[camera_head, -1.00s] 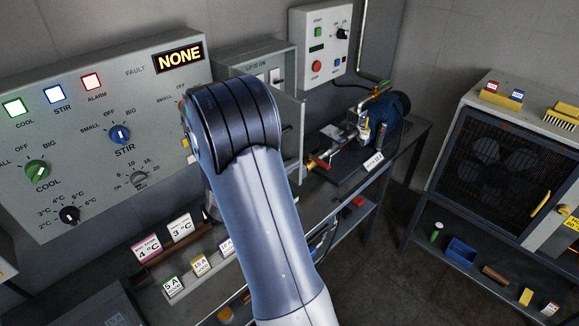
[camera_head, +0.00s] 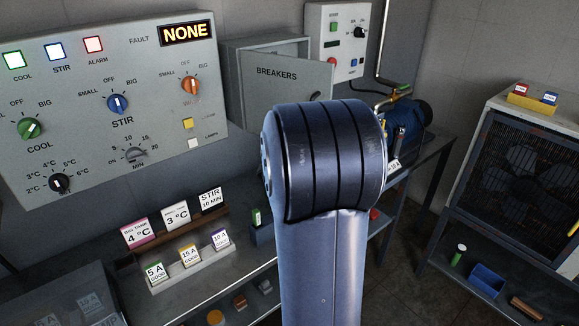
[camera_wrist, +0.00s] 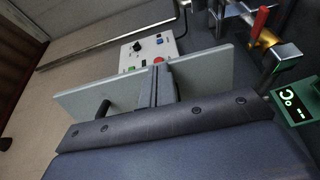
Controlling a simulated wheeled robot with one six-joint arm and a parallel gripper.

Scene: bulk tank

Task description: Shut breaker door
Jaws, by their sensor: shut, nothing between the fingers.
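The grey breaker door (camera_head: 262,88), lettered BREAKERS, stands partly swung in front of the breaker box (camera_head: 240,49) in the head view. A gap shows between them along the top, so the door is ajar. In the wrist view the door (camera_wrist: 212,72) crosses the picture as a pale panel with a dark handle (camera_wrist: 102,109). My gripper (camera_wrist: 161,78) is shut and empty there, its fingers against or very close to the panel; contact is not certain. In the head view my arm hides the gripper and the door's lower right part.
The control panel (camera_head: 75,110) with knobs is on the left. A start-stop box (camera_head: 341,22) and a blue motor (camera_head: 412,118) lie beyond the door. Small cards (camera_head: 177,214) stand on the bench below. A caged fan unit (camera_head: 520,165) stands at the right.

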